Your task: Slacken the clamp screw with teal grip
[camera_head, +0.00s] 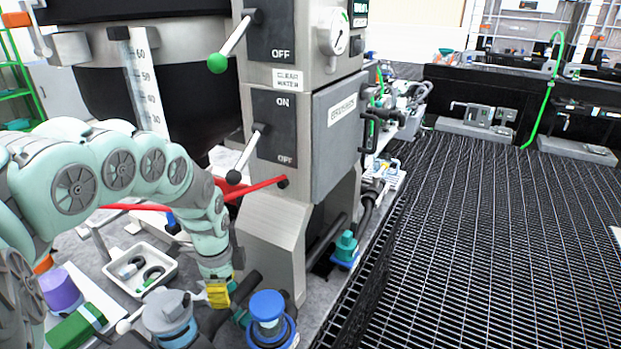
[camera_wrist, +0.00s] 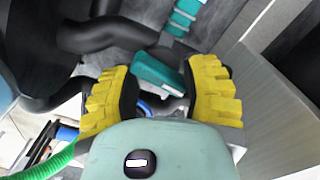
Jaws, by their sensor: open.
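My gripper (camera_head: 218,292) is low beside the grey machine column, its yellow fingers pointing down among the pipes. In the wrist view its two padded fingers stand apart, and the gripper (camera_wrist: 162,84) is open. A teal grip (camera_wrist: 156,70) shows between and beyond the fingers, with a blue part behind it. I cannot tell whether either finger touches it. A second teal part (camera_wrist: 181,17) shows farther off at the top of the wrist view. In the head view a teal knob (camera_head: 346,246) stands on a blue base right of the column. The screw's shaft is not clearly visible.
A blue-topped valve (camera_head: 267,306) stands right of my gripper, and a grey-and-blue one (camera_head: 168,316) stands left. Dark pipes run close by. A white tray (camera_head: 139,270) holds small parts. A red lever (camera_head: 258,187) crosses above. Open grating floor (camera_head: 480,240) lies right.

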